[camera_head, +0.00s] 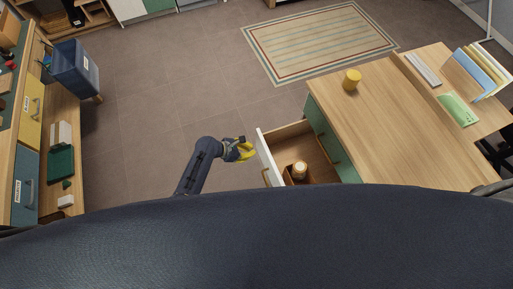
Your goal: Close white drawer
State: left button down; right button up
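The white drawer (266,156) stands pulled out of the wooden desk, its white front facing left and a handle low on that front. Inside it are a small brown box and a pale round item (299,169). My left gripper (249,149), dark with yellow fingers, is just left of the drawer front, with a small gap between them in this view. Its fingers look spread, with nothing seen between them. My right gripper is not in view.
A green panel (318,120) is beside the drawer. A cabinet with a yellow drawer (30,112) stands far left. Open floor (150,120) lies between.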

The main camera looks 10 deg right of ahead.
aim_at(263, 148)
pick_arm(q)
jog(key=shift+w+d+r, duration=0.1)
jog(key=shift+w+d, duration=0.15)
jog(key=shift+d, duration=0.55)
jog(key=shift+w+d, duration=0.2)
jog(key=shift+d, duration=0.6)
jog(key=shift+d, duration=0.15)
